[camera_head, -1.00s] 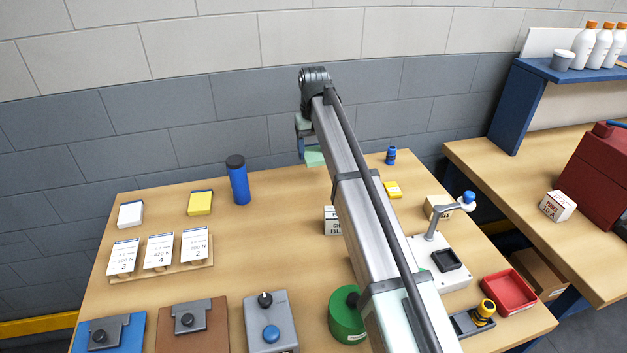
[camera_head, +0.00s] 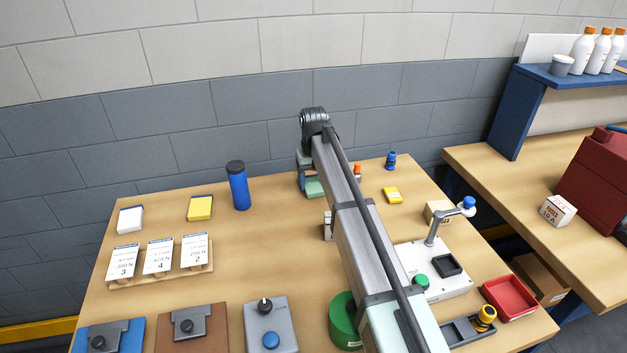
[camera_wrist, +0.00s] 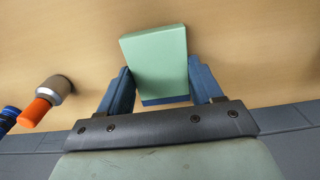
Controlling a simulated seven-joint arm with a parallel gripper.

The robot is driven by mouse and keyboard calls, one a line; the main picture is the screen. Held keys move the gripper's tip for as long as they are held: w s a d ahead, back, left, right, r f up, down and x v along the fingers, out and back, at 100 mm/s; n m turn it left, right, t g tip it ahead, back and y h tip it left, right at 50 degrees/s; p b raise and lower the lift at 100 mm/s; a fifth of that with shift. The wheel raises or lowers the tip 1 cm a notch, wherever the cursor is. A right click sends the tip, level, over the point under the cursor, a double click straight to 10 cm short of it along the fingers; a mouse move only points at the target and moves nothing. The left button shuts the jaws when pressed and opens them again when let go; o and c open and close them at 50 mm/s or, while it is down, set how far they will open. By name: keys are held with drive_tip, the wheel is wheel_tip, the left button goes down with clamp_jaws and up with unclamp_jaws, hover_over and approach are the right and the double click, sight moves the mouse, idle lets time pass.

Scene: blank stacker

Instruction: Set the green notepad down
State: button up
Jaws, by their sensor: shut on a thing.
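The green notepad (camera_wrist: 156,62) is between the two blue fingers of my gripper (camera_wrist: 160,85) in the wrist view. The gripper is shut on it, and the pad sits slightly tilted in the picture. In the head view the green notepad (camera_head: 315,188) shows at the end of my arm, low at the back of the wooden table (camera_head: 265,215). My gripper (camera_head: 308,178) is partly hidden behind my arm there. I cannot tell whether the pad touches the table.
A yellow pad (camera_head: 200,208), a white pad (camera_head: 130,219) and a blue cylinder (camera_head: 238,186) stand left of the gripper. An orange-topped item (camera_wrist: 40,108) is close by on the left in the wrist view.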

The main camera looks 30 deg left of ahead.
sight(314, 183)
drive_tip(key=shift+f, duration=0.1)
drive_tip(key=o, duration=1.1)
wheel_tip(314, 183, up, 12)
drive_tip(key=shift+r, duration=0.15)
